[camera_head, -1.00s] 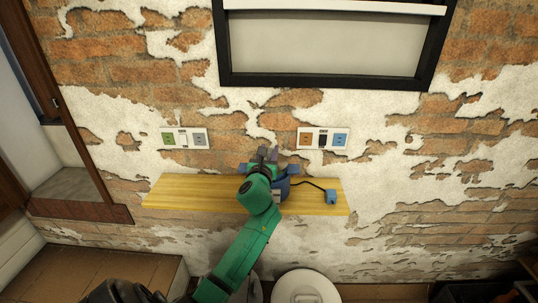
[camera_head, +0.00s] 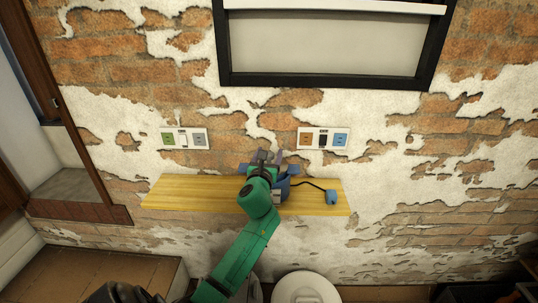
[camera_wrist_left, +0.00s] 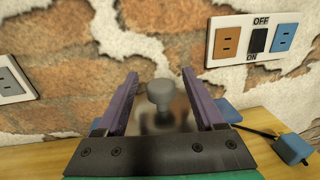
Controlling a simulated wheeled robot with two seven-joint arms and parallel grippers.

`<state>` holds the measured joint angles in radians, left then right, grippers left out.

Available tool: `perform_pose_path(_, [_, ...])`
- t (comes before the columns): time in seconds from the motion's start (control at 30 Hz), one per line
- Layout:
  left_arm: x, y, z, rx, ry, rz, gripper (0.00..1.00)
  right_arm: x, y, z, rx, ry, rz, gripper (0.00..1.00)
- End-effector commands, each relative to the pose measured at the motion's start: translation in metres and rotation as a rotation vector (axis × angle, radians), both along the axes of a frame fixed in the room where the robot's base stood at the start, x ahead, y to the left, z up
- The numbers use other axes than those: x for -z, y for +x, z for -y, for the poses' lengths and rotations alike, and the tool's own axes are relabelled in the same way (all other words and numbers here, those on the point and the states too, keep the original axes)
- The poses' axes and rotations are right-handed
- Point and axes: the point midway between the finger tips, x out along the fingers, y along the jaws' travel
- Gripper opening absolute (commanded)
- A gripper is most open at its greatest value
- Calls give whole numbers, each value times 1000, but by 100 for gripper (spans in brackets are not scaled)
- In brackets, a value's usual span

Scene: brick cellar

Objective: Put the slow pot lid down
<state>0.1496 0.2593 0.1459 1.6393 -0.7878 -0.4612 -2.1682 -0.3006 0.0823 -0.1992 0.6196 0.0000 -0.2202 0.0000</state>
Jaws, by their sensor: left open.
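The blue slow pot (camera_head: 284,186) stands on a wooden wall shelf, mostly hidden behind my left arm. Its side handles also show in the left wrist view (camera_wrist_left: 228,110). The slow pot lid (camera_wrist_left: 168,124) has a grey knob and a see-through, blurry body. The knob stands upright between the two purple fingers of my left gripper (camera_wrist_left: 160,100), with a gap on each side. The left gripper is open and also shows over the pot in the head view (camera_head: 268,158). The gripper's base hides the lid's rim. My right gripper does not show.
The wooden shelf (camera_head: 190,194) is clear left of the pot. A blue plug (camera_head: 331,197) on a black cord lies at its right end. Two socket panels, left (camera_head: 185,138) and right (camera_head: 323,139), are on the brick wall. A round white lid (camera_head: 306,290) is below the shelf.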

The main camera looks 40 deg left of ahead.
Motion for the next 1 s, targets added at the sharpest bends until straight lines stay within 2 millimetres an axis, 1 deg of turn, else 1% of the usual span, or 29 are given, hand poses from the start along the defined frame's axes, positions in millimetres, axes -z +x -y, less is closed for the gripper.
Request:
perform_pose_path(0.07, [-2,0,0,0,-1,0,70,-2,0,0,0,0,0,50])
perform_pose_path(0.2, [-17,-2,1,0,-2,2,70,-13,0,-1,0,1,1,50])
perform_pose_path(0.23, [-11,-7,4,0,0,-2,70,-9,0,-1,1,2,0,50])
perform_pose_path(0.27, [-10,-13,7,1,1,-2,70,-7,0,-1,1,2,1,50])
perform_pose_path(0.37, [-10,-35,20,2,1,-2,70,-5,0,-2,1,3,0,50])
perform_pose_path(0.5, [-9,-68,39,2,0,-2,70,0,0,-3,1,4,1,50])
perform_pose_path(0.6, [-9,-88,51,1,0,-2,70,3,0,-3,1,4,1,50])
perform_pose_path(0.7, [-10,-100,57,1,-2,-1,70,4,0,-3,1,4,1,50])
perform_pose_path(0.8, [-12,-105,59,-1,-1,0,70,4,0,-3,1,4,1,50])
perform_pose_path(1.0, [-12,-105,59,-1,-1,0,70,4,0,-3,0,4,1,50])
